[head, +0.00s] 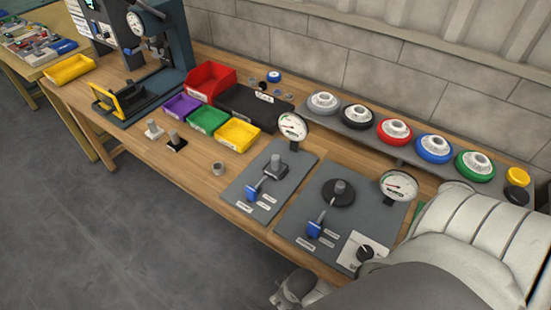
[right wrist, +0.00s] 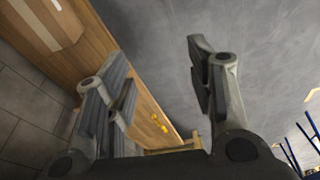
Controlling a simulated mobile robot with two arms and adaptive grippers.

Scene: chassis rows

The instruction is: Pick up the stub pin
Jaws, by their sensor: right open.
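Small pin-like parts stand on the wooden bench in the head view: a grey pin on a white base (head: 154,130), a grey pin on a black base (head: 176,142), and a short grey cylinder (head: 218,168) nearer the front edge. I cannot tell which one is the stub pin. My right gripper (head: 292,291) is low in the head view, in front of the bench's front edge and apart from these parts. In the right wrist view it (right wrist: 160,80) is open, with nothing between its fingers. My left gripper is not in view.
Two grey fixture plates with gauges (head: 268,206) (head: 325,242) lie right of the cylinder. Purple, green, yellow and red bins (head: 208,120) stand behind the pins. Coloured wheels (head: 434,148) line the back. A dark press (head: 160,60) stands left. Bench surface around the cylinder is clear.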

